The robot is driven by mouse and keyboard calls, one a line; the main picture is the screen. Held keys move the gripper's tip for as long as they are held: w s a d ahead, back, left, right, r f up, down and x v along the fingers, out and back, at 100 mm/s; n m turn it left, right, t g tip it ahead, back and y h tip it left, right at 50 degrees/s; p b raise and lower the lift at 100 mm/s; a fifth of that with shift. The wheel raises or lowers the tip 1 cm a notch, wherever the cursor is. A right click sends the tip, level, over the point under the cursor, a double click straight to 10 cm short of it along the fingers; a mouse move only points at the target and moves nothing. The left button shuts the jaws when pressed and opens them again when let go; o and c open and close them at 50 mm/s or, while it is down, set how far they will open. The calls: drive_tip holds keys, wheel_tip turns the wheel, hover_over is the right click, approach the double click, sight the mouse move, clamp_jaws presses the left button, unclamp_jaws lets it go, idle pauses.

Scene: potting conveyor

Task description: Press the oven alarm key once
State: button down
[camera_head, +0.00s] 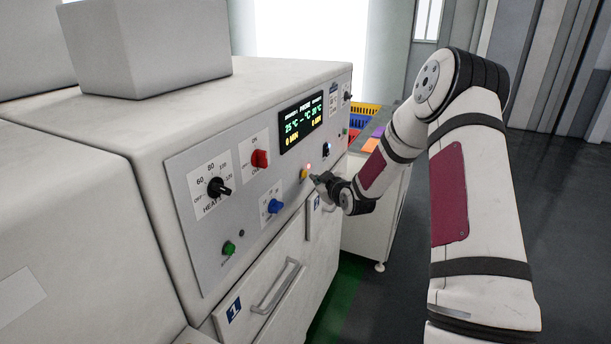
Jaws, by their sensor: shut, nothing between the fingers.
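The oven's control panel (222,207) faces right on the white machine. A yellow key (304,174) sits low on the panel beneath the display, with a small lit red-orange lamp (308,166) just above it. I take this yellow key for the alarm key, but its label is too small to read. My gripper (318,179) is shut and empty, with its tips just right of the yellow key. I cannot tell whether they touch it. The lit display (302,123) shows green and yellow figures.
A black dial (216,187), red knob (260,159), blue knob (272,206) and green button (229,248) share the panel. A drawer handle (275,288) juts out below. Coloured crates (366,112) stand behind on a side table. The dark floor at right is open.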

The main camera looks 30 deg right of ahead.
drive_tip(key=shift+w, duration=0.1)
drive_tip(key=shift+w+a, duration=0.25)
drive_tip(key=shift+w+a+b, duration=0.3)
drive_tip(key=shift+w, duration=0.1)
idle(1.0)
idle(0.3)
drive_tip(key=shift+s+d+p, duration=0.4)
drive_tip(key=shift+s+d, duration=0.1)
drive_tip(key=shift+s, duration=0.25)
drive_tip(key=s+d+p, duration=0.1)
drive_tip(key=s, duration=0.1)
drive_tip(key=s+d+p, duration=0.1)
drive_tip(key=s+d, duration=0.1)
idle(0.4)
idle(0.6)
